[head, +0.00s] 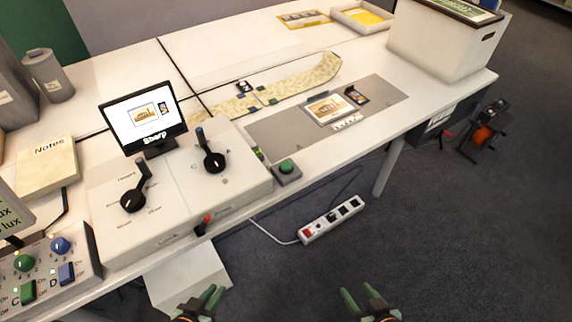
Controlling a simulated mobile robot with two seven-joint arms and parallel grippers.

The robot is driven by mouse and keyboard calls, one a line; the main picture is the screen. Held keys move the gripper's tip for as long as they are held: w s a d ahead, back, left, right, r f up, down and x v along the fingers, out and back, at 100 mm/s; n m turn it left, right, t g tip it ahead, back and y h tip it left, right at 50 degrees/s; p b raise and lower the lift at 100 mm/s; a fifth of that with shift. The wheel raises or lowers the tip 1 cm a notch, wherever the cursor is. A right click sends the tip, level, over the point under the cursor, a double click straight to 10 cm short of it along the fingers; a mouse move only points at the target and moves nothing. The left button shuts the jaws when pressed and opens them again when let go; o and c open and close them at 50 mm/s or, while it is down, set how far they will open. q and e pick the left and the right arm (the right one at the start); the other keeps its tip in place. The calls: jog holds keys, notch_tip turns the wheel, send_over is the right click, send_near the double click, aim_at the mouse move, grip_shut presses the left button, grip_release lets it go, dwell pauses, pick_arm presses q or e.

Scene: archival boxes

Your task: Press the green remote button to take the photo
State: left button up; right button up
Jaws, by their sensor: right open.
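The green remote button (287,166) is a round dome on a small grey box (287,177). The box sits at the front edge of the table, just right of the white control console. The monitor (143,116) shows a picture of a building, a colour chart and the word "Sharp". My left gripper (213,292) is low in the picture, below and left of the button and apart from it; its fingers look close together. My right gripper (359,291) is open and empty over the floor, below and right of the button.
The console (183,172) carries black levers and a red-tipped front lever (204,223). A grey mat (268,133) holds a photo print (330,108) and colour chart. A power strip (332,219) lies on the floor. An archival box (440,43) stands back right.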

pick_arm(q)
grip_shut()
dwell(1.3)
